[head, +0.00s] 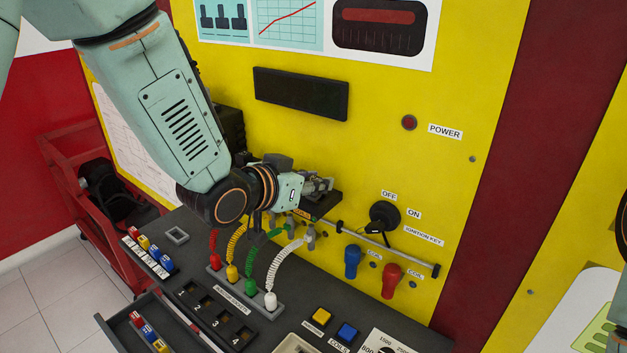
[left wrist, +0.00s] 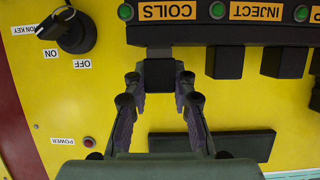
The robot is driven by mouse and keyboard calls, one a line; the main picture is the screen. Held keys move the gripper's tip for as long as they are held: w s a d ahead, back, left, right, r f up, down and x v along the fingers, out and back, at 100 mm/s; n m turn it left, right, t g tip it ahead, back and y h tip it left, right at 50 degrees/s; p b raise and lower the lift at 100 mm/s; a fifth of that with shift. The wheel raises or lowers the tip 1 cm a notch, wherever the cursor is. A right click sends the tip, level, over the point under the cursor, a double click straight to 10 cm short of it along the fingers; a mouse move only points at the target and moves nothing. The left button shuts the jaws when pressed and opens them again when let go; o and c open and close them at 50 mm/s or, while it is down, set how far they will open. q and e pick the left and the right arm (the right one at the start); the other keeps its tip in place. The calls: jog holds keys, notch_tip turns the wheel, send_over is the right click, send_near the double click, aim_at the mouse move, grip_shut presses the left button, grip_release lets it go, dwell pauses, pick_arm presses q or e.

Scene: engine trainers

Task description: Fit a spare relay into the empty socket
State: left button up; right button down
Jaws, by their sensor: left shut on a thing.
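My left gripper (head: 322,186) is at the yellow panel, just above a dark strip with an orange label. In the left wrist view my left gripper (left wrist: 157,82) is shut on a black block, seemingly a relay (left wrist: 158,77). It is in line with the COILS label (left wrist: 166,11) on the black strip (left wrist: 240,33). Whether the block is in a socket there or just short of it I cannot tell. Two more black blocks, likely relays (left wrist: 226,63) (left wrist: 284,62), sit along the strip. In the head view the arm and gripper mostly hide the strip. My right gripper is out of view.
An ignition key switch (head: 384,215) sticks out of the panel, with blue (head: 352,261) and red (head: 391,280) coil parts below. Coiled coloured leads (head: 280,258) stand before it. An open drawer (head: 117,326) is at lower left. A long black bar (head: 301,93) is above.

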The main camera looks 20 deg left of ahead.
pick_arm(q)
jog(key=shift+w+d+f, duration=0.1)
jog(key=shift+f, duration=0.25)
jog(key=shift+f, duration=0.2)
jog(key=o, duration=0.7)
jog(key=shift+o, duration=0.2)
jog(key=shift+r, duration=0.1)
jog(key=shift+s+a+r, duration=0.2)
jog(key=shift+s+r, duration=0.15)
jog(key=shift+s, duration=0.1)
jog(key=shift+r+p+v, duration=0.25)
jog(key=shift+p+v, duration=0.8)
jog(key=shift+v, duration=0.85)
jog(key=shift+w, duration=0.1)
jog(key=shift+r, duration=0.1)
